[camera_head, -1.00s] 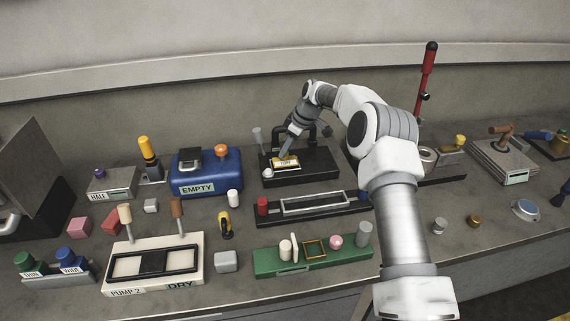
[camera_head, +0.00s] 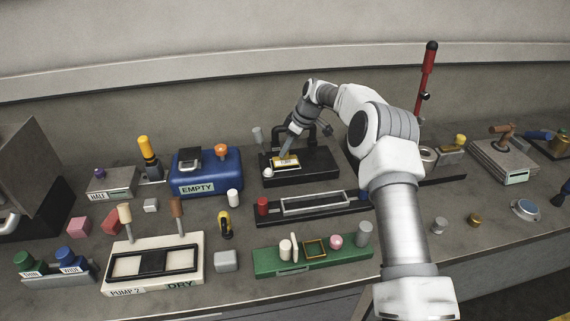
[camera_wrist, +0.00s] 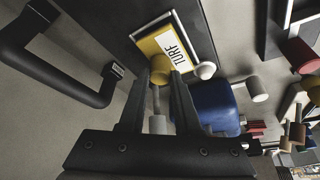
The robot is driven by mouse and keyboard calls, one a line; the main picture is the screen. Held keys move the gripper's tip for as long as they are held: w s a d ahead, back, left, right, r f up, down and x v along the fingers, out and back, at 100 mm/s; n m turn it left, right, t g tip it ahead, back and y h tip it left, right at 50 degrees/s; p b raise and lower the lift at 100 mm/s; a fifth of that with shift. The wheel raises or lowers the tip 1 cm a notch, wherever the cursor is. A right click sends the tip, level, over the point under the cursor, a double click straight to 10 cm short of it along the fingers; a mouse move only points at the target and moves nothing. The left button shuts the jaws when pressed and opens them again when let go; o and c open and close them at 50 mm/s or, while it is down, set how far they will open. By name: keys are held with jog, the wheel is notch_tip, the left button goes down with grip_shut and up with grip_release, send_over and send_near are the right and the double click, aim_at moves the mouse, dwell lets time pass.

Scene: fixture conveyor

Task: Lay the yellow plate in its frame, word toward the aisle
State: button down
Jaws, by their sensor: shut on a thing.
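The yellow plate (camera_wrist: 151,47) bears a white label with the word TURF and has a round yellow knob (camera_wrist: 160,68). In the head view the plate (camera_head: 286,162) is at the left part of a black base (camera_head: 318,168), its label on the side toward the front of the bench. A pale rim shows along the plate's edge; I cannot tell whether the plate lies fully inside it. My gripper (camera_wrist: 158,82) is shut on the knob, its fingers on either side. In the head view my gripper (camera_head: 287,153) partly covers the plate's back.
A white ball (camera_wrist: 205,70) sits at the plate's corner. A black handle (camera_head: 305,128) stands behind. The blue EMPTY box (camera_head: 207,177) is left of the base. A black rack with a pale open frame (camera_head: 318,203) lies in front, and a green tray (camera_head: 272,262) nearer the edge.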

jog(key=shift+f+b, duration=0.3)
jog(key=shift+f, duration=0.05)
jog(key=shift+r, duration=0.15)
jog(key=shift+r, duration=0.25)
jog(key=shift+a, duration=0.15)
dwell(0.8)
jog(key=shift+f, duration=0.4)
jog(key=shift+r, duration=0.2)
dwell(0.4)
jog(key=shift+r, duration=0.2)
